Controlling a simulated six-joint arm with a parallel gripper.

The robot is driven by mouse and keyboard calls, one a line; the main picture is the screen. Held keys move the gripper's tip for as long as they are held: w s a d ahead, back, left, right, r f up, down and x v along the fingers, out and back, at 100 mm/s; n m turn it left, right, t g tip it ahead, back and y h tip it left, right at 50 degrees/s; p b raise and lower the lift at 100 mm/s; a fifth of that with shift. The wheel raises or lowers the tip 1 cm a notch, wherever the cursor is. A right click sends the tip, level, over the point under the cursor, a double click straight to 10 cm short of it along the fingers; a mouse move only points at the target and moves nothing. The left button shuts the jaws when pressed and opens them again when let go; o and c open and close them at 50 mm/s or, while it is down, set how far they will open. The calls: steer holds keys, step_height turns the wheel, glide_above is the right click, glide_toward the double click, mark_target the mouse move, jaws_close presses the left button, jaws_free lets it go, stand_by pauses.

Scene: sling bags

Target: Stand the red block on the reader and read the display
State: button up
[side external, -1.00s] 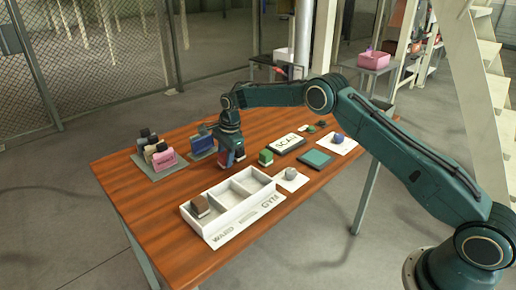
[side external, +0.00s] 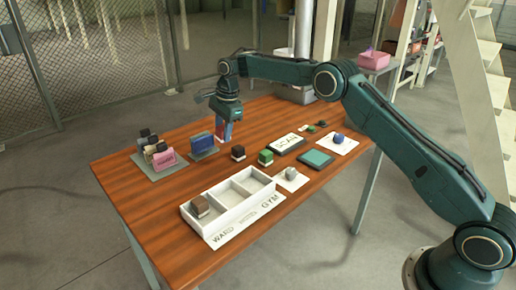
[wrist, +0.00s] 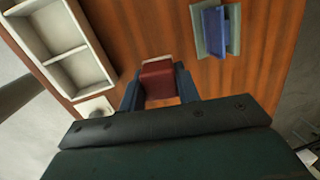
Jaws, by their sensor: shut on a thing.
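My gripper (side external: 224,128) is shut on the red block (wrist: 158,82) and holds it above the table; in the side view only a narrow strip of red shows between the fingers. A teal square pad (side external: 317,159), seemingly the reader, lies flat and bare to the right of my gripper. Behind it a dark-framed display (side external: 287,144) shows "SCAN". My gripper is apart from both. Neither pad nor display shows in the wrist view.
A white tray (side external: 221,203) holds a brown block. A dark block (side external: 238,153) and a green block (side external: 266,157) stand between gripper and pad. A grey object (side external: 291,174) and blue object (side external: 338,138) sit on white cards. Bags (side external: 163,158) stand at left.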

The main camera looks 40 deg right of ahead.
steer(key=shift+d, duration=0.15)
stand_by(0.4)
steer(key=s+d+r+g, duration=0.1)
steer(key=s+d+r, duration=0.25)
steer(key=d, duration=0.35)
steer(key=s+d+r, duration=0.3)
steer(key=s+d, duration=0.1)
steer(key=d, duration=0.4)
step_height(320, 180, up, 5)
glide_above(316, 158)
steer(key=shift+n+g, duration=0.4)
steer(key=shift+w+d+f, duration=0.1)
steer(key=shift+f, duration=4.95)
steer(key=shift+d+f, duration=0.1)
steer(key=shift+f, duration=4.9)
steer(key=shift+f, duration=0.2)
steer(key=o, duration=1)
steer(key=shift+c, duration=0.2)
step_height(316, 158, up, 12)
steer(key=d, duration=0.1)
steer(key=shift+r, duration=0.2)
